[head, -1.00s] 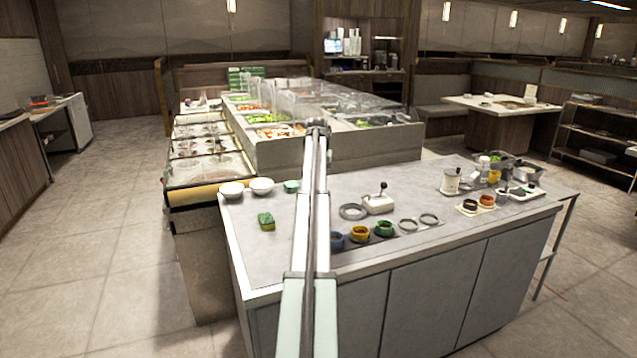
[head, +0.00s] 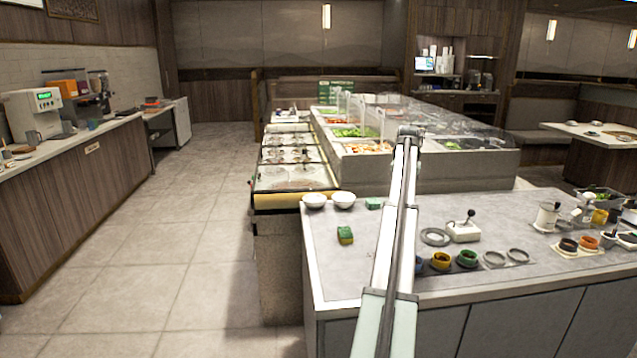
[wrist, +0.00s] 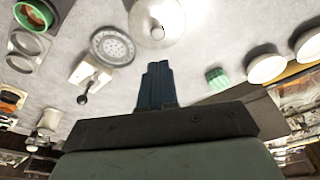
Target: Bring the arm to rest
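My arm (head: 397,230) stretches over the grey counter (head: 335,270) in the head view, where I cannot make out my gripper's fingers. In the wrist view my gripper (wrist: 156,72) shows as dark fingers pressed together, with nothing visible between them. It is above the counter top, between a green sponge-like block (wrist: 217,78) and a white box with a black lever (wrist: 92,74). A pale round object (wrist: 157,20), partly cut off, lies just beyond the fingertips. I cannot tell the gripper's exact height.
Two white bowls (head: 315,200) stand at the counter's back left corner. Yellow (head: 440,261) and green (head: 467,258) cups and empty rings line the front. A tray with dark and orange cups (head: 578,246) is at right.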

